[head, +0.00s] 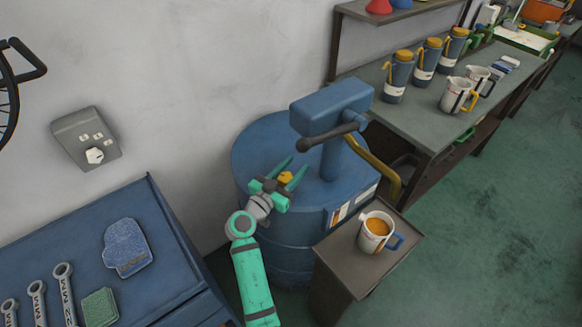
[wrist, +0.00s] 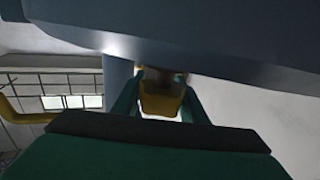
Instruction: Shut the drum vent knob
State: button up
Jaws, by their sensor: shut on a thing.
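The blue drum (head: 255,160) stands against the wall with a blue pump head (head: 332,106) on a post rising from its lid. The yellow vent knob (head: 285,178) sits on the lid, left of the post. My gripper (head: 287,175) reaches over the lid from the front left. Its green fingers are on either side of the knob and shut on it. In the wrist view the knob (wrist: 161,98) shows between the two fingertips (wrist: 160,92). The knob's underside and exact turn angle are hard to make out.
The pump head, its dark handle (head: 327,138) and yellow spout (head: 372,162) overhang the lid close to my gripper. A small stand (head: 340,262) with a filled mug (head: 376,231) is in front. A blue bench (head: 165,265) is left, a bottle-lined counter (head: 425,125) right.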

jog(key=shift+s+d+f+m+g+h, duration=0.1)
jog(key=shift+s+d+m+g+h, duration=0.1)
jog(key=shift+m+g+h, duration=0.55)
jog(key=shift+s+d+r+m+g+h, duration=0.1)
jog(key=shift+s+d+m+g+h, duration=0.05)
jog(key=shift+m+g+h, duration=0.65)
jog(key=shift+s+d+f+m+g+h, duration=0.1)
jog(key=shift+s+d+m+g+h, duration=0.1)
jog(key=shift+m+g+h, duration=0.55)
jog(key=shift+c, duration=0.2)
jog(key=o, duration=1.1)
jog(key=shift+c, duration=0.2)
